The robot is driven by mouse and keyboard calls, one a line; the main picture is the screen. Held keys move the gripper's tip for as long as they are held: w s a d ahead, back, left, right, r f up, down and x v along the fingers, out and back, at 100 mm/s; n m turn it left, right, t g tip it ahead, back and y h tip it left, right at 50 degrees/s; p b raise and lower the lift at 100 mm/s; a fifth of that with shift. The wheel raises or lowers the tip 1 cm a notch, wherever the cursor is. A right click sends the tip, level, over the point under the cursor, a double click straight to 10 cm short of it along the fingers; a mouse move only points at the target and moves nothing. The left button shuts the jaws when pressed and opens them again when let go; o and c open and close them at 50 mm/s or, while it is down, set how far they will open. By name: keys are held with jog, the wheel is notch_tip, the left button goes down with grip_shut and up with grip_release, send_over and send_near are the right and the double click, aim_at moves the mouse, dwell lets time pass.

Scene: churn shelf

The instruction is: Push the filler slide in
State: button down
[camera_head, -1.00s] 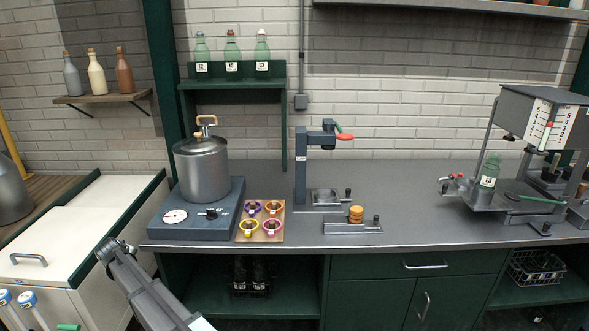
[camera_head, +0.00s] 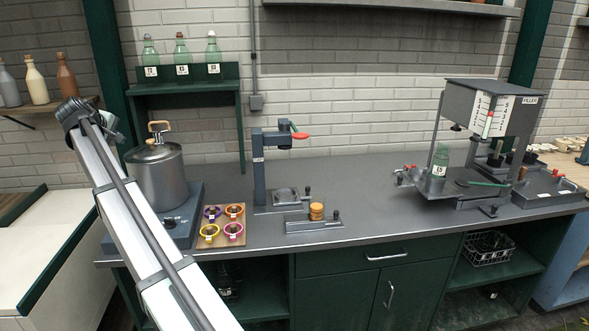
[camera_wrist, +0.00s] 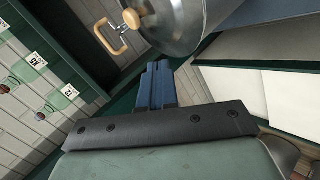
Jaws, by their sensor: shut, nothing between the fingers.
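The filler (camera_head: 492,107) stands at the right of the counter, a dark box on posts with a numbered white scale on its front. A green bottle (camera_head: 439,162) labelled E5 stands upright on the slide (camera_head: 432,186) at the filler's left side. The slide has a red-tipped handle (camera_head: 408,168) at its left end. My gripper (camera_wrist: 156,85) is shut and empty in the wrist view. In the head view my arm reaches up at the left, with the wrist near the metal churn (camera_head: 160,178), far from the filler.
The churn stands on a blue-grey base (camera_head: 185,215). A tray of coloured rings (camera_head: 223,238), a capping press (camera_head: 259,170) and a small holder with stacked corks (camera_head: 316,211) stand along the counter. Green bottles (camera_head: 182,55) stand on a raised shelf. The counter between press and filler is clear.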

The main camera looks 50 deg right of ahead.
jog(key=s+d+r+m+g+h, duration=0.1)
jog(key=s+d+r, duration=0.4)
jog(key=d+r, duration=0.25)
jog(key=s+d+r+m+g+h, duration=0.1)
jog(key=s+d+r+m, duration=0.1)
jog(key=s+d+r, duration=0.5)
jog(key=s+d+r+m+g, duration=0.2)
jog(key=s+d, duration=0.4)
jog(key=d, duration=0.3)
jog(key=s+d+f+m+g+y, duration=0.1)
jog(key=s+d+f+m, duration=0.2)
jog(key=s+d+f, duration=0.55)
jog(key=s+d+f+m+g+y, duration=0.1)
jog(key=s+d+f+m, duration=0.3)
jog(key=s+d, duration=0.9)
jog(key=s+d+f+m+g+y, duration=0.1)
jog(key=s+d+f+m, duration=0.2)
jog(key=s+d+f, duration=0.55)
jog(key=s+d+f+m+g, duration=0.1)
jog(key=s+d+f, duration=1.5)
jog(key=f, duration=0.2)
jog(key=shift+s+d, duration=0.25)
jog(key=shift+d, duration=0.15)
